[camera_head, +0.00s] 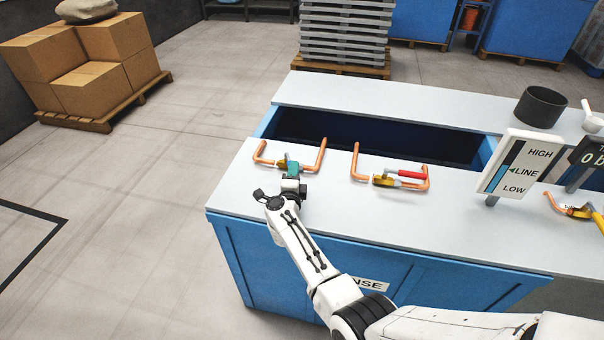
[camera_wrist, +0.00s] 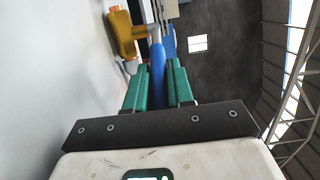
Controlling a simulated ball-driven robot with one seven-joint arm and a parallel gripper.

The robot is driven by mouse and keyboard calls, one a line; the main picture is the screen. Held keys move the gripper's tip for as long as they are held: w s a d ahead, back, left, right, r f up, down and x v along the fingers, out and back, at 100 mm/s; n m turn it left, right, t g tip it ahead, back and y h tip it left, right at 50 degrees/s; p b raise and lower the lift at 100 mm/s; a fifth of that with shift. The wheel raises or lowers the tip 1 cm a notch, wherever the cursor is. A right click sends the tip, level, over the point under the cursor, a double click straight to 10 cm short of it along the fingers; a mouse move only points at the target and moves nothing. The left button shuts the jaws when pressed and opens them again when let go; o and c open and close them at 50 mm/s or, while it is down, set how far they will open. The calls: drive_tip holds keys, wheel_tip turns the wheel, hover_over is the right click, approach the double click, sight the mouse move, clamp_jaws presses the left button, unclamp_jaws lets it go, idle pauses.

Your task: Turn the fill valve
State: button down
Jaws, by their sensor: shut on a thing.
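A copper pipe (camera_head: 320,158) with a brass valve stands at the left end of the bench top. Its yellow valve body (camera_wrist: 122,35) shows at the upper left in the wrist view. A blue handle (camera_wrist: 157,62) runs from the valve down between the teal fingers of my gripper (camera_wrist: 157,80). My gripper is shut on this blue handle. In the head view my gripper (camera_head: 292,170) sits low at the valve and hides most of the handle. A level gauge (camera_head: 514,166) marked HIGH, LINE and LOW stands at the right.
A second copper pipe has a red-handled valve (camera_head: 400,178) just right of my gripper. A yellow-handled valve (camera_head: 578,211) is at the right edge. A sunken dark basin (camera_head: 390,145) lies behind the valves in the blue bench (camera_head: 300,265). A dark pot (camera_head: 540,106) stands at back right.

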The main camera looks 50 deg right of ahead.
drive_tip(key=m+g+h+b, duration=0.1)
drive_tip(key=w+a+m+g+b, duration=0.1)
drive_tip(key=b, duration=0.1)
drive_tip(key=shift+a+f+g+h, duration=0.3)
drive_tip(key=shift+f+g+h, duration=0.1)
drive_tip(key=m+g+b, duration=0.1)
drive_tip(key=b, duration=0.1)
drive_tip(key=w+m+g+h+b, duration=0.1)
drive_tip(key=b, duration=0.1)
drive_tip(key=shift+a+f+g, duration=0.1)
drive_tip(key=shift+a+g, duration=0.2)
drive_tip(key=shift+a, duration=0.1)
drive_tip(key=g+b, duration=0.1)
drive_tip(key=m+b, duration=0.1)
drive_tip(key=b, duration=0.1)
drive_tip(key=shift+w+a+g+h+b, duration=0.25)
drive_tip(key=shift+w+g+h+b, duration=0.05)
drive_tip(key=shift+g, duration=0.1)
drive_tip(key=shift+w+a+r+m+g+b, duration=0.2)
drive_tip(key=shift+m+g+b, duration=0.3)
drive_tip(key=shift+g+b, duration=0.5)
drive_tip(key=shift+w+r+b, duration=0.1)
drive_tip(key=shift+r+b, duration=0.1)
drive_tip(key=shift+b, duration=0.15)
drive_tip(key=c, duration=1.1)
unclamp_jaws()
drive_tip(key=shift+o, duration=0.2)
drive_tip(key=shift+a+r, duration=0.1)
